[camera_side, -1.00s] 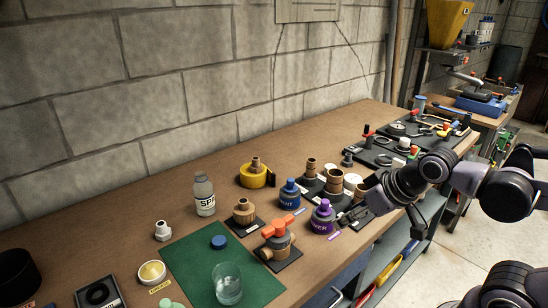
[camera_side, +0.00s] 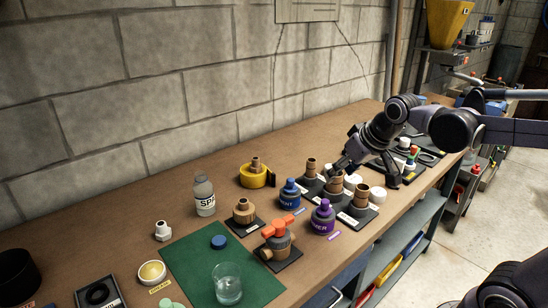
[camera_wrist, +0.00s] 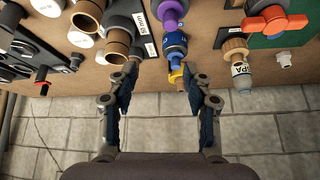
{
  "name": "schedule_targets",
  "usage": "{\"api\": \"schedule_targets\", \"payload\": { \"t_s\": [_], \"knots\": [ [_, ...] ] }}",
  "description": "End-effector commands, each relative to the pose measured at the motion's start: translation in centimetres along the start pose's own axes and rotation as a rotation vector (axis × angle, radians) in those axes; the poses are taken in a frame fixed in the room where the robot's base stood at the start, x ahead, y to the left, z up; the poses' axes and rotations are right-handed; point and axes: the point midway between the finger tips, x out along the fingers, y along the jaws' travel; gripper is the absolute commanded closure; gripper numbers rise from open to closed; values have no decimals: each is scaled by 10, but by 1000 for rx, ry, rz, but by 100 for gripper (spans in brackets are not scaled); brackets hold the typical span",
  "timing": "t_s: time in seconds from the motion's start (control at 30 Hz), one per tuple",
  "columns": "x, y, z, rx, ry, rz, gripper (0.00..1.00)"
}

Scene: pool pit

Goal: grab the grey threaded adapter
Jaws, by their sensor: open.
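A small dark grey fitting (camera_wrist: 76,61) shows in the wrist view, left of my gripper's fingers and beside the brown fittings; it looks like the grey threaded adapter, but its thread is too small to make out. In the side view my arm hides that spot. My gripper (camera_wrist: 160,76) is open, with nothing between its fingers. In the side view my gripper (camera_side: 366,174) is over the back of the bench, just behind the brown fittings.
Brown pipe fittings (camera_side: 361,197) on dark plates stand close to my gripper. Blue (camera_side: 290,192) and purple (camera_side: 323,218) bottles stand in front of it. The block wall runs behind the bench.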

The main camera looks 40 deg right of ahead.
Motion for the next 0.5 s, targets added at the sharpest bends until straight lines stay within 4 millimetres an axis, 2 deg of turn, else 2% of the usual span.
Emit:
{"api": "schedule_targets", "payload": {
  "t_s": [0.03, 0.2, 0.37, 0.5],
  "knots": [
    [5, 11, -16, 27, -9, 17, 50],
    [26, 47, -61, 112, -41, 66, 50],
    [52, 88, -96, 194, -71, 111, 50],
    [80, 128, -120, 266, -96, 148, 50]
  ]
}}
